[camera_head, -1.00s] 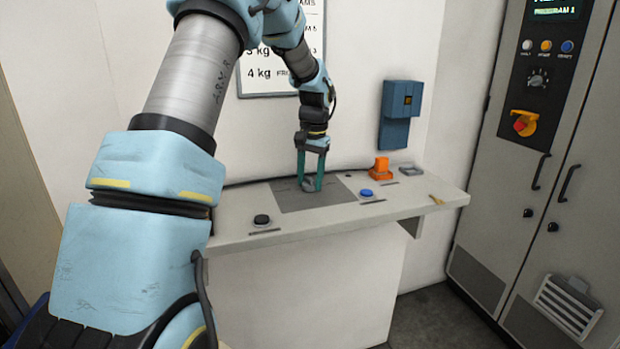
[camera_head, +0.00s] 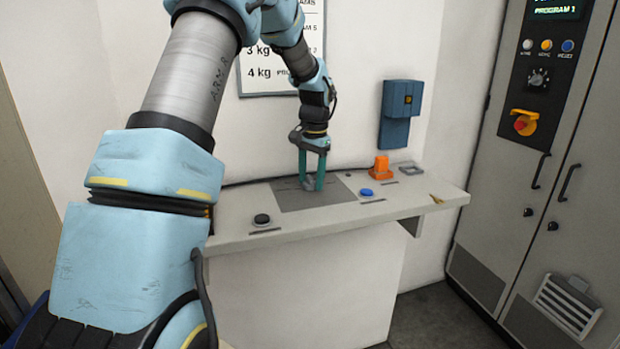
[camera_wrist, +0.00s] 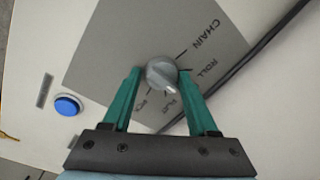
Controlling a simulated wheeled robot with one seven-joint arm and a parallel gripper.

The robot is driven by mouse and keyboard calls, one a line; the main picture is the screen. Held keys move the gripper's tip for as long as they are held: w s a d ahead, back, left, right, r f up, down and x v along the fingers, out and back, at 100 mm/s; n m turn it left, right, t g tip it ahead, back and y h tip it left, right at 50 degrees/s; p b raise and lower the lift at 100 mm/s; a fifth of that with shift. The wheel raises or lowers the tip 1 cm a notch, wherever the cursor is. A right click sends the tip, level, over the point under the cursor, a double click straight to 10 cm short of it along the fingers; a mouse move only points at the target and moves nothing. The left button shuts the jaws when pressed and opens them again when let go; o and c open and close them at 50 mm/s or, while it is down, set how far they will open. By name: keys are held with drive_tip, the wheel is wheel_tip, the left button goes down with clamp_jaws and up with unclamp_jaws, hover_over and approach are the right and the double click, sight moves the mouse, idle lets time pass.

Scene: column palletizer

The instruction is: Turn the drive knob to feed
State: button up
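The drive knob is a round grey selector (camera_wrist: 161,72) on a dark grey plate (camera_wrist: 112,70) in the wrist view. Its pale pointer mark faces down-right, toward a partly hidden label that seems to begin "PL". "CHAIN" is readable and "ROLL" partly so; another label by the left finger is cut off. My gripper (camera_wrist: 159,71) has its green fingers on either side of the knob, with narrow gaps showing, so it looks open around it. In the head view my gripper (camera_head: 313,188) points down at the plate, and the fingers mostly hide the knob.
A blue button (camera_head: 366,192), a black button (camera_head: 262,219) and an orange fixture (camera_head: 382,166) stand on the white shelf (camera_head: 330,222). A blue wall box (camera_head: 401,112) hangs behind. A control cabinet (camera_head: 500,200) stands at the right. A dark cable (camera_wrist: 245,62) runs behind the plate.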

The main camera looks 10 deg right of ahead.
wheel_tip(320, 180, up, 11)
drive_tip(key=b, duration=0.2)
drive_tip(key=shift+s+d+b, duration=0.2)
drive_tip(key=shift+s+b, duration=0.1)
drive_tip(key=shift+b, duration=0.05)
drive_tip(key=shift+f, duration=0.1)
